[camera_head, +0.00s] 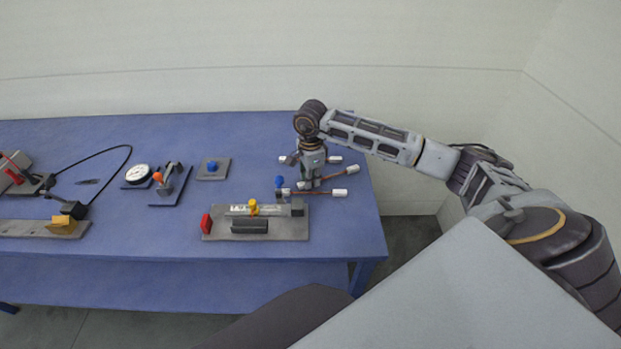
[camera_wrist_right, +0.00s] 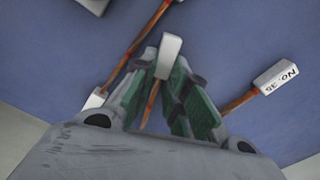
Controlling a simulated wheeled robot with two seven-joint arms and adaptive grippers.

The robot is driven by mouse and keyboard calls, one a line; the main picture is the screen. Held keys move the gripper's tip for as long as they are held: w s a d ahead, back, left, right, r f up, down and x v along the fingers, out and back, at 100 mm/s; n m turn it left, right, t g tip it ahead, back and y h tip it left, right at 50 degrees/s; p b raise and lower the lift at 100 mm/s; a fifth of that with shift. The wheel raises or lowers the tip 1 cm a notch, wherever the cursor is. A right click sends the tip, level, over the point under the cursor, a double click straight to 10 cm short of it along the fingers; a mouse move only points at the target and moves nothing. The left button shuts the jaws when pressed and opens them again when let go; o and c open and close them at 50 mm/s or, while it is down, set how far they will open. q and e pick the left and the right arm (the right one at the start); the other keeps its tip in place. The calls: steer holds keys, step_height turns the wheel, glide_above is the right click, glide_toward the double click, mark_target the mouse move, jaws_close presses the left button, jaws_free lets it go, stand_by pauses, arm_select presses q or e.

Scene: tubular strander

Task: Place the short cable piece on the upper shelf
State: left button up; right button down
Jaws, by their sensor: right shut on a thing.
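My right gripper (camera_head: 308,185) is low over the far right part of the blue bench. In the right wrist view its green-padded fingers (camera_wrist_right: 172,85) are shut on a cable piece, whose white end (camera_wrist_right: 170,55) shows between the tips. Other thin brown cable pieces with white ends lie close around it: one (camera_head: 318,193) in front, one to the right with a white end (camera_head: 352,169). The wrist view shows a white tag marked No. 35 (camera_wrist_right: 276,78). I cannot tell which piece is the short one. My left gripper is not in view.
The blue bench (camera_head: 270,130) has a lower blue board (camera_head: 180,285); no separate shelf above it shows. A grey fixture with a red end (camera_head: 206,223) stands in front of the gripper. A dial gauge (camera_head: 138,174) and tools stand left. The bench's back is clear.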

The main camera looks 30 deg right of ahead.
steer(key=shift+f, duration=0.15)
steer(key=c, duration=1.7)
jaws_free()
steer(key=shift+r, duration=0.2)
step_height(320, 180, up, 12)
steer(key=shift+b, duration=0.35)
steer(key=shift+o, duration=0.3)
